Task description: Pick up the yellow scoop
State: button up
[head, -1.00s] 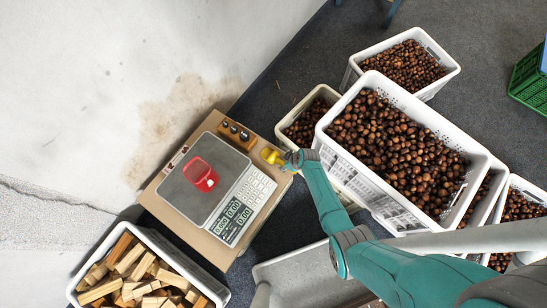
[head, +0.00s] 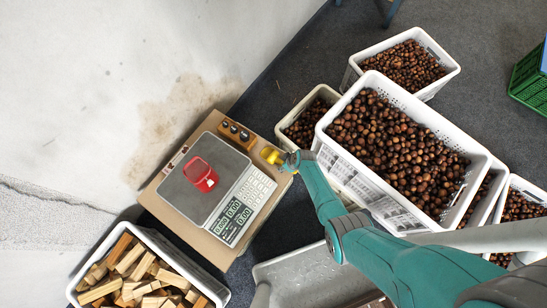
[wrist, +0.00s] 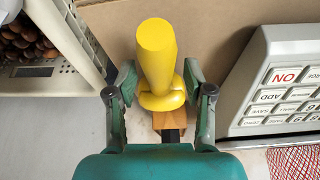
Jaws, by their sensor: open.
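The yellow scoop (head: 271,155) is at the right edge of the cardboard-coloured board, beside the scale. In the wrist view its thick yellow handle (wrist: 156,55) points toward the camera, with a wider collar at its lower end; the rest of the scoop is hidden. My gripper (wrist: 158,82) is open, with one finger on each side of the handle and gaps showing on both sides. In the head view my gripper (head: 289,161) is right beside the scoop, and its fingers are hard to make out.
Crates of chestnuts (head: 329,146) are close on the right. A crate of wood pieces (head: 215,286) is at lower left.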

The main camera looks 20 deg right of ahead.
jog(key=shift+f, duration=0.15)
grip_shut()
dwell(0.6)
jog(key=shift+r, duration=5.25)
